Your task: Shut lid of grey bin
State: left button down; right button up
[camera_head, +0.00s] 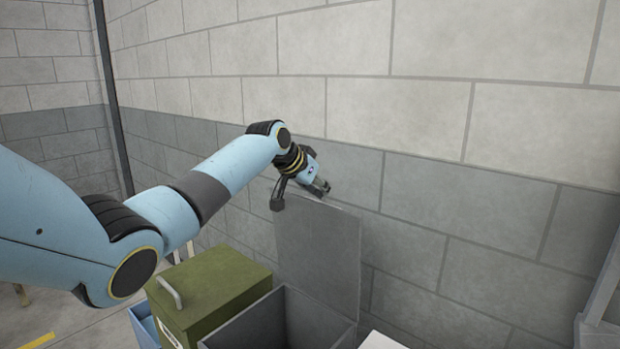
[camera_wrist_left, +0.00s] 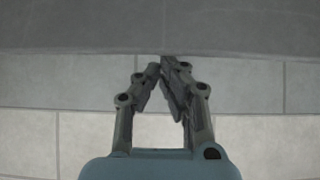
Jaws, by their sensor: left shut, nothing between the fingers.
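The grey bin (camera_head: 283,323) stands low against the wall with its mouth open. Its flat grey lid (camera_head: 318,250) stands upright at the back of the bin, near the wall. My left gripper (camera_head: 321,188) is shut and empty, at the top edge of the lid. I cannot tell whether it touches the lid. In the left wrist view the shut fingertips (camera_wrist_left: 165,65) are by the edge of a plain dark grey surface (camera_wrist_left: 160,27) that looks like the lid. My right gripper is not in view.
A green box (camera_head: 215,285) with a handle on top stands left of the grey bin. A blue container (camera_head: 143,325) is left of that. A white surface (camera_head: 382,341) shows to the right of the bin. The block wall (camera_head: 430,250) is close behind the lid.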

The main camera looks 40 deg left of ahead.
aim_at(309, 202)
pick_arm(q)
jog(key=s, duration=0.1)
jog(key=s+f+p, duration=0.1)
jog(key=s, duration=0.1)
jog(key=shift+s+a+f, duration=0.2)
jog(key=shift+s+f+p, duration=0.1)
jog(key=shift+s+p, duration=0.1)
jog(key=shift+p, duration=0.1)
jog(key=shift+f, duration=0.15)
jog(key=shift+s, duration=0.3)
